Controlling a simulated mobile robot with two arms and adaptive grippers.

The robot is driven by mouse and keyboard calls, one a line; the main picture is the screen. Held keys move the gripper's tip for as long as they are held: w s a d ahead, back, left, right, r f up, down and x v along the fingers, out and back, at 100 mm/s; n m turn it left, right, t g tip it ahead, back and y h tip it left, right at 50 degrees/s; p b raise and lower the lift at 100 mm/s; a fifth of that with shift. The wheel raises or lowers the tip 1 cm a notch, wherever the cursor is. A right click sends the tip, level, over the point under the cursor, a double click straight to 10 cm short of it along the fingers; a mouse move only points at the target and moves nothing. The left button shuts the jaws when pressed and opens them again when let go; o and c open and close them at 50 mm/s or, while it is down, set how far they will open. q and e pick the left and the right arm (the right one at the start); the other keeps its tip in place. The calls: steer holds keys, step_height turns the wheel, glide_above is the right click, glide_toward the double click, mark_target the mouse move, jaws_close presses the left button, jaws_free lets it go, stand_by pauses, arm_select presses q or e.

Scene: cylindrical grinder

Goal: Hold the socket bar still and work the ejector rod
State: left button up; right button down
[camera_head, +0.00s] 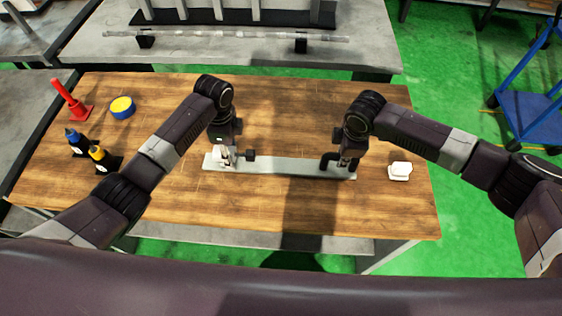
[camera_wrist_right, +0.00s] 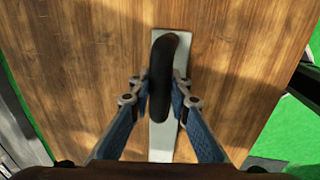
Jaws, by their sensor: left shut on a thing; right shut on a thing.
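The socket bar (camera_head: 290,167) is a long pale grey flat bar lying across the front middle of the table. A dark curved handle (camera_wrist_right: 161,75) stands over the bar's right end. My right gripper (camera_head: 346,160) is shut on this handle, one finger on each side in the right wrist view (camera_wrist_right: 161,92). At the bar's left end is a pale block-like fitting with a short rod and black knob (camera_head: 250,155), which looks like the ejector rod. My left gripper (camera_head: 222,152) is shut at this fitting; its fingers partly hide what they grip.
The wooden table (camera_head: 280,110) is mostly clear behind the bar. A white block (camera_head: 400,171) lies at right. A red stand (camera_head: 72,100), a yellow-topped blue tin (camera_head: 122,107) and blue and yellow bottles stand at left. A bench with a long rod (camera_head: 225,36) is behind.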

mark_target(240, 154)
arm_select(q)
steer(key=shift+d, duration=0.15)
steer(key=shift+d, duration=1.35)
arm_select(e)
steer(key=shift+s+a, duration=0.1)
steer(key=shift+a, duration=0.3)
arm_select(q)
steer(key=shift+w+d+r, duration=0.1)
steer(key=shift+d, duration=0.75)
jaws_close()
steer(key=shift+d, duration=0.2)
arm_select(e)
steer(key=shift+d, duration=0.1)
arm_select(q)
steer(key=shift+d, duration=0.35)
arm_select(e)
steer(key=shift+d, duration=0.15)
arm_select(q)
steer(key=shift+d, duration=0.4)
steer(key=o, duration=1)
jaws_free()
steer(key=shift+c, duration=0.2)
arm_select(e)
steer(key=shift+d, duration=0.1)
arm_select(q)
steer(key=shift+o, duration=0.4)
